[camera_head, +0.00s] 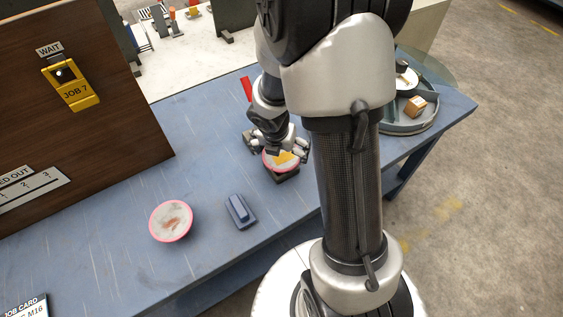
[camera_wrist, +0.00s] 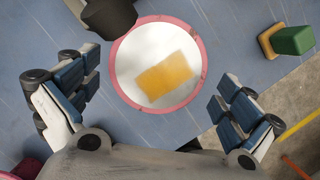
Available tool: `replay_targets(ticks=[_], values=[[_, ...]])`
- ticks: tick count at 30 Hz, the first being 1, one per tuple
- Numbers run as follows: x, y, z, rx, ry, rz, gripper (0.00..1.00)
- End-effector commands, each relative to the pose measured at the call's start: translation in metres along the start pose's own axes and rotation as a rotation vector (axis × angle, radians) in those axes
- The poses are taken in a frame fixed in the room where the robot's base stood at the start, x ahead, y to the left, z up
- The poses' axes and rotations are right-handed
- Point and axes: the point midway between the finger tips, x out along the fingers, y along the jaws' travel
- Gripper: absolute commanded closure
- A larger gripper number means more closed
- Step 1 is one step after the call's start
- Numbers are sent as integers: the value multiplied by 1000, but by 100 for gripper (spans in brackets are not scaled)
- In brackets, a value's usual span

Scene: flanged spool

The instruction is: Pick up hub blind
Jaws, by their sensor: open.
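A round disc (camera_head: 280,163) with a pink rim, a pale face and a yellow-orange patch sits on a dark support at the table's middle. It fills the centre of the wrist view (camera_wrist: 135,62). A second pink-rimmed disc (camera_head: 170,222) with a reddish-brown mark lies to the left on the table. No label shows which disc is the hub blind. My gripper (camera_head: 277,144) is open over the patched disc. In the wrist view its fingers (camera_wrist: 157,90) stand apart on either side of the disc, with nothing between them gripped.
A blue-grey block (camera_head: 240,212) lies between the discs on the blue table (camera_head: 205,180). A brown board (camera_head: 90,130) stands at the left. A round tray (camera_head: 405,127) with several items is at the right. A green block (camera_wrist: 294,40) shows in the wrist view.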

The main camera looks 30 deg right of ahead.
Motion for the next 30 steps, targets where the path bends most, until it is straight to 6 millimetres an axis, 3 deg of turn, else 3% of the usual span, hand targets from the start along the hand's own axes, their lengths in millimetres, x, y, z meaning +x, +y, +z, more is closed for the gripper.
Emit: replay_targets(ticks=[12, 20, 30], values=[[50, 1, -5, 1, 1, -1, 0], [50, 1, -4, 1, 0, 0, 1], [50, 1, -4, 0, 0, 0, 23]])
